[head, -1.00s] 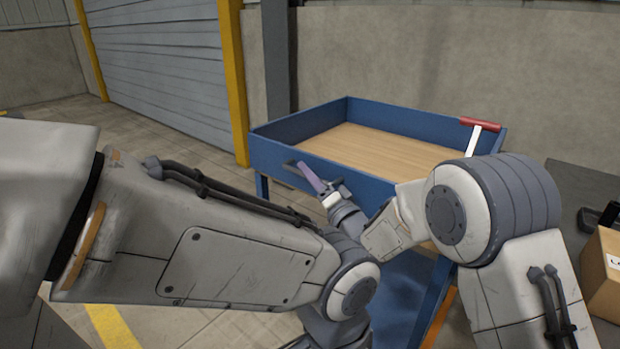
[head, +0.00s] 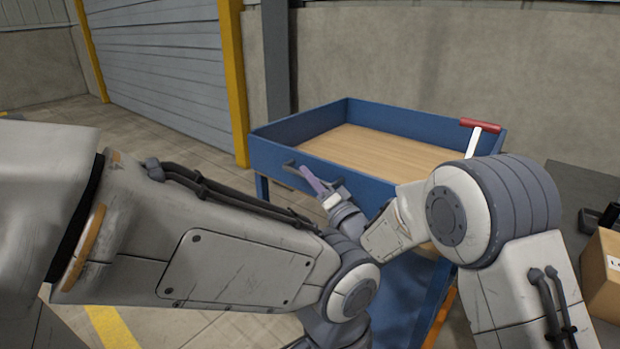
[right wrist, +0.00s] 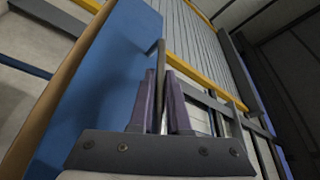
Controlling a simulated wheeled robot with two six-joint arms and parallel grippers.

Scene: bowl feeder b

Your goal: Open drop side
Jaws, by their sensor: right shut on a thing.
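The blue drop side (head: 368,190) is the near wall of a blue cart. It stands upright, level with the other walls. A dark bar handle (head: 289,164) is on its outer face. My right gripper (head: 307,173) has purple fingers and is shut on this handle. In the right wrist view its fingers (right wrist: 161,85) close on the thin dark handle (right wrist: 161,62), beside the blue panel (right wrist: 105,75). My left arm crosses the front of the head view, and its gripper is not in view.
The cart has a wooden deck (head: 380,150) that looks empty. A red-topped white lever (head: 478,125) stands at its right end. A cardboard box (head: 604,275) is at the far right. A yellow post (head: 232,80) stands behind the cart's left end.

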